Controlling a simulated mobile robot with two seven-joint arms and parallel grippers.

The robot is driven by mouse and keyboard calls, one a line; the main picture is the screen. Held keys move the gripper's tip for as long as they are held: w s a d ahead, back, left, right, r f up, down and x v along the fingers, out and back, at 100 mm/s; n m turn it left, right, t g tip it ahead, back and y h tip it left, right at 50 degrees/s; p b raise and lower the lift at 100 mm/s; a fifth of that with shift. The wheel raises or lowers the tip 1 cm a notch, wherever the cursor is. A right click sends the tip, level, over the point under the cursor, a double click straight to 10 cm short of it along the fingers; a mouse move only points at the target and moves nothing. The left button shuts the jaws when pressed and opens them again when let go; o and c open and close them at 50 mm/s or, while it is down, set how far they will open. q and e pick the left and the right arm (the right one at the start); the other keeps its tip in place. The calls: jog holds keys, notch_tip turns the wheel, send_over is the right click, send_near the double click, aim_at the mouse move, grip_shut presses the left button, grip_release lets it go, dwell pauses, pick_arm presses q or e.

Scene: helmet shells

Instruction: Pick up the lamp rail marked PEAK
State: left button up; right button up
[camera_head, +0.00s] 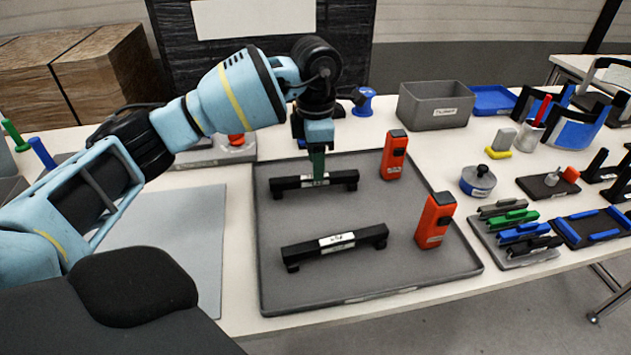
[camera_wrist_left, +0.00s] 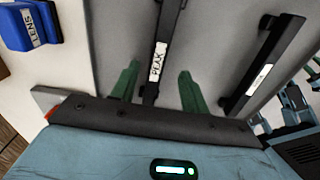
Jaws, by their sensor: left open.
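The lamp rail marked PEAK (camera_head: 340,179) is a black bar with a white label, lying on the grey tray (camera_head: 390,288) toward its far side. Its PEAK label reads clearly in the left wrist view (camera_wrist_left: 158,62). My left gripper (camera_head: 317,172) points down at the middle of this rail. In the wrist view its two green fingers (camera_wrist_left: 158,85) are open, one on each side of the rail, with gaps between. A second black rail (camera_head: 365,236) lies nearer on the tray; its label is too small to read. My right gripper is in neither view.
Two orange-red blocks (camera_head: 394,156) (camera_head: 435,220) stand on the tray right of the rails. A grey bin (camera_head: 435,105) stands behind. A holder with coloured clips (camera_head: 515,232) lies right of the tray.

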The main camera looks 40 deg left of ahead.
aim_at(315, 183)
pick_arm(q)
jog(key=shift+w+a+f, duration=0.1)
jog(key=shift+f, duration=1.2)
jog(key=shift+a+f, duration=0.1)
jog(key=shift+f, duration=1.2)
grip_shut()
